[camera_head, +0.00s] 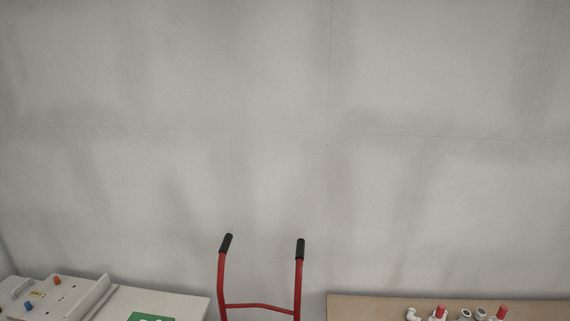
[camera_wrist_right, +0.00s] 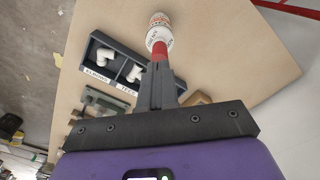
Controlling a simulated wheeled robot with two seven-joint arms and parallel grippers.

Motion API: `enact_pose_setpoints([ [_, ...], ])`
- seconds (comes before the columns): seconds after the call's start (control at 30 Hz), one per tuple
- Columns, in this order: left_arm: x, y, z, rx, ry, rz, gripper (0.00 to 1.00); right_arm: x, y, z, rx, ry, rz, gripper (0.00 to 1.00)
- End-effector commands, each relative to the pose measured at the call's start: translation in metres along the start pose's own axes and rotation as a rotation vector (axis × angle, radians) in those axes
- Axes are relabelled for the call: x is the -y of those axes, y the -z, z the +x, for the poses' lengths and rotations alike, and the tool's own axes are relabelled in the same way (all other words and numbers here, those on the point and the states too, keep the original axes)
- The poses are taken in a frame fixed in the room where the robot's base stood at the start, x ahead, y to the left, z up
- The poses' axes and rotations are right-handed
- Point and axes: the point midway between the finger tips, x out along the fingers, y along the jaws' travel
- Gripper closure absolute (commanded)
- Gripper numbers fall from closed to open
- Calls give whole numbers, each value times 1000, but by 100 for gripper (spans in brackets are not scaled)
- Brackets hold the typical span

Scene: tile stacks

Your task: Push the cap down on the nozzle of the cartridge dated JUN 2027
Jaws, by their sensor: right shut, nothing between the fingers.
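In the right wrist view a cartridge with a white collar (camera_wrist_right: 157,38) and a printed body shows beyond my fingertips; its lettering is too small to read as a date. A red cap or nozzle part (camera_wrist_right: 160,52) is at its near end. My right gripper (camera_wrist_right: 161,66) is shut and empty, its tips right at the red part; I cannot tell if they touch. In the head view, two red-topped pieces, one left (camera_head: 441,311) and one right (camera_head: 502,311), show at the bottom edge of the picture. Neither gripper shows there.
A dark tray (camera_wrist_right: 112,70) with compartments labelled ELBOWS and TEES holds white fittings on the wooden table (camera_wrist_right: 205,30). In the head view a red hand truck (camera_head: 259,306) stands between that table and a white bench (camera_head: 190,303) at left. A bare wall is behind.

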Motion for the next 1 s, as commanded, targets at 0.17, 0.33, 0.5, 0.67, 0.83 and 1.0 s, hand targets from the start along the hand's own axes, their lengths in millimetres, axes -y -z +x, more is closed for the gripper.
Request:
enact_pose_setpoints([
  [0.17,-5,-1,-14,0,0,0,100,0,0,-18,0,0,0,100],
  [0.33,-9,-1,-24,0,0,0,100,0,0,-32,0,0,0,100],
  [0.5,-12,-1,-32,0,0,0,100,0,0,-43,-1,0,-1,100],
  [0.67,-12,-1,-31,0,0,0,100,0,0,-43,0,0,0,100],
  [0.83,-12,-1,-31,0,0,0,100,0,0,-43,-1,0,0,100],
  [1.0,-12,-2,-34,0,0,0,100,0,1,-62,-4,3,0,100],
])
